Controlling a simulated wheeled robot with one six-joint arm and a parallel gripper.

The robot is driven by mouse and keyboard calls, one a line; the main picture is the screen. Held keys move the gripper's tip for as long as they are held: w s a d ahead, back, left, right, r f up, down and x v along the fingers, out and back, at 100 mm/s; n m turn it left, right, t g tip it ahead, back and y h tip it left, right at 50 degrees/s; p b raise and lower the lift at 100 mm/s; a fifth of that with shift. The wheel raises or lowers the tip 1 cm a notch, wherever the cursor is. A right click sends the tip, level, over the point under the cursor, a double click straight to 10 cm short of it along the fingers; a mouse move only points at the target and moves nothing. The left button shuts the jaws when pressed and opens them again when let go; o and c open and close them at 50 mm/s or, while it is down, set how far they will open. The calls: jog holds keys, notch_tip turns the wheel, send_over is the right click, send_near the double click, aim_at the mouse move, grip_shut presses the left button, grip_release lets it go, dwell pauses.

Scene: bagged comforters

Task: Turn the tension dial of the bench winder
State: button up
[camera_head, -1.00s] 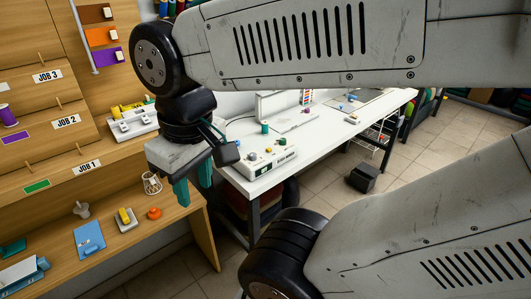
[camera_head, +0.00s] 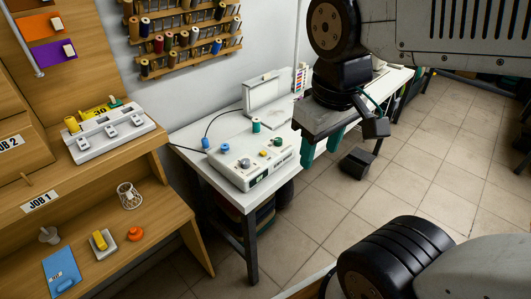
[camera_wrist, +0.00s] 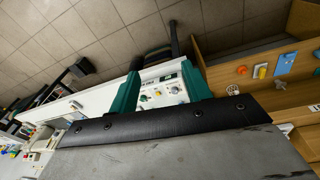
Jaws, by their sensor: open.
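The bench winder (camera_head: 270,180) is a white box on the white table, with several small controls on its top. In the wrist view, the winder (camera_wrist: 152,101) appears between the two fingers, farther off.
A wooden bench (camera_head: 150,230) at left holds a white device (camera_head: 105,135), a yellow item in a dish (camera_head: 102,241), an orange knob (camera_head: 136,233) and a blue clipboard (camera_head: 61,270). Spool racks (camera_head: 180,40) hang on the wall. A dark box (camera_head: 357,163) sits on the tiled floor.

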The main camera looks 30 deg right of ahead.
jog(key=w+f+n+h, duration=0.1)
jog(key=w+f+n, duration=0.1)
jog(key=w+n, duration=0.4)
jog(key=n+t+h, duration=0.2)
jog(key=n, duration=1.7)
send_near(245, 161)
jog(key=x, duration=0.8)
jog(key=shift+w+f, duration=0.1)
jog(key=shift+f, duration=0.1)
jog(key=shift+d, duration=0.1)
jog(key=c, duration=1)
